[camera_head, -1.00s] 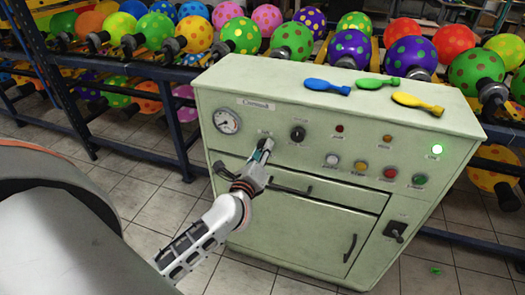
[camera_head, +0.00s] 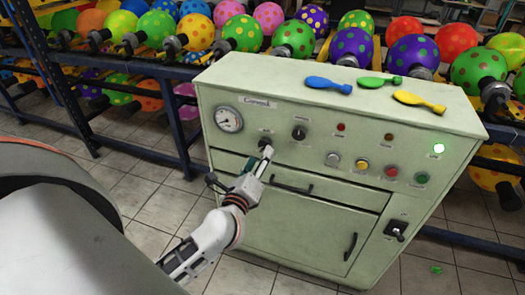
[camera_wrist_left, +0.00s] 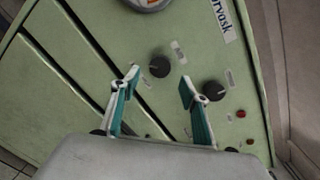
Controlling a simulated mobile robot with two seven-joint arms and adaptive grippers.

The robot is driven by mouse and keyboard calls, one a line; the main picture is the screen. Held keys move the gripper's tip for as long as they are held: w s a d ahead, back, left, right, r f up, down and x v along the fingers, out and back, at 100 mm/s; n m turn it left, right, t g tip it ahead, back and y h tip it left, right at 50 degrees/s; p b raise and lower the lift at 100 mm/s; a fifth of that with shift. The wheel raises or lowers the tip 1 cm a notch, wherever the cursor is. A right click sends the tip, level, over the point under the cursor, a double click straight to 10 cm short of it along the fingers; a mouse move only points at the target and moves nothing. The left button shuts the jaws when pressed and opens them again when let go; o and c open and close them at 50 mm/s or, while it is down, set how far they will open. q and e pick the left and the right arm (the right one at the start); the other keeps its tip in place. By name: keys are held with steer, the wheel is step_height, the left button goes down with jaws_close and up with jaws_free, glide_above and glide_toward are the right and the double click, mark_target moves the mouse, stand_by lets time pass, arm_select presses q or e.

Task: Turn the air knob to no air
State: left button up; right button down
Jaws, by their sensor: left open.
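A green-grey control cabinet (camera_head: 230,160) has two dark round knobs on its front, right of a gauge. The left knob (camera_head: 265,141) also shows in the left wrist view (camera_wrist_left: 159,67), just ahead of the gap between my fingertips. The right knob (camera_head: 299,132) shows in the left wrist view (camera_wrist_left: 214,90), outside the fingers. My right gripper is not in view.
A round gauge (camera_head: 229,119), several coloured buttons and a lit green lamp (camera_head: 438,148) are on the panel. A drawer handle (camera_head: 291,187) sticks out below the knobs. Balloon racks stand behind.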

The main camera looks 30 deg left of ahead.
arm_select(q)
steer(key=v, duration=0.6)
steer(key=shift+s, duration=0.3)
steer(key=shift+d, duration=0.15)
